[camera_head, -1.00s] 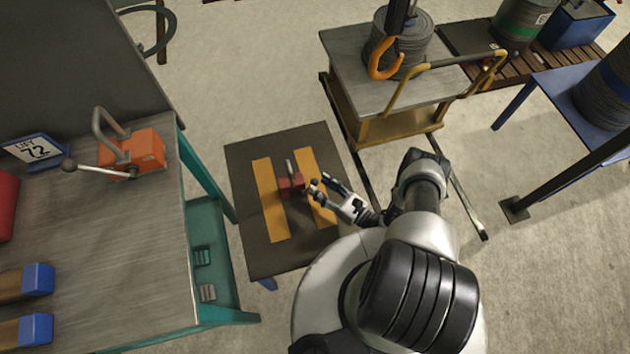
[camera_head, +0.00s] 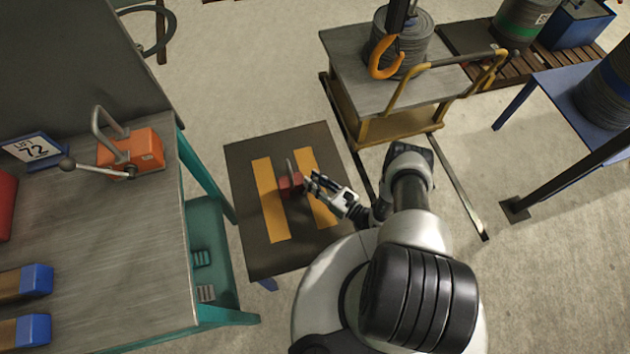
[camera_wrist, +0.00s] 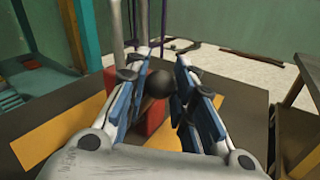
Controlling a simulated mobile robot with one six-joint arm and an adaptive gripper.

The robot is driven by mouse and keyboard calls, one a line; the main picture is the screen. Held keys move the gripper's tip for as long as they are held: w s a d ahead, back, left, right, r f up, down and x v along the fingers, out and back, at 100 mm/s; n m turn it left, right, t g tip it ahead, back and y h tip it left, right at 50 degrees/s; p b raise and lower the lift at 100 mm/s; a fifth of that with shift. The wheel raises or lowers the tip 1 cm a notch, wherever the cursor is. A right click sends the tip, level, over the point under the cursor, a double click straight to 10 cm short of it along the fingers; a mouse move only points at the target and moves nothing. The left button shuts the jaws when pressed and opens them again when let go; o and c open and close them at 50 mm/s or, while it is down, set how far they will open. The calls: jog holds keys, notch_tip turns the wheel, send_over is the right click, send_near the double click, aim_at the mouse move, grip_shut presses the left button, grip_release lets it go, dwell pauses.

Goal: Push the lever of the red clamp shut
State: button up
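The small red clamp (camera_head: 289,186) stands on the dark table between two yellow strips, with a grey upright loop on it. In the wrist view its red body (camera_wrist: 110,82) is partly hidden behind my left finger. A dark round knob (camera_wrist: 159,84) shows between my fingers there; I take it to be the lever's end. The lever's rod is mostly hidden. My gripper (camera_head: 311,181) is just right of the clamp, low over the table. In the wrist view the fingers (camera_wrist: 163,72) stand apart around the knob; I cannot tell whether they touch it.
A bench (camera_head: 110,240) on the left carries a larger orange clamp (camera_head: 140,152) with a ball-ended lever. A cart (camera_head: 350,65) with a yellow rail stands behind to the right, under an orange hook (camera_head: 384,62). The dark table (camera_head: 262,262) is otherwise clear.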

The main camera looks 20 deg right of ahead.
grip_shut()
jog(key=shift+a+r+n+g+p, duration=0.3)
jog(key=shift+a+r+n+p, duration=0.15)
jog(key=shift+p, duration=0.45)
jog(key=shift+a+r+n+g+h+p, duration=0.1)
jog(key=shift+a+n+g+h+p, duration=0.2)
jog(key=shift+a+n+h+p, duration=0.5)
jog(key=shift+d, duration=0.15)
jog(key=o, duration=0.6)
grip_release()
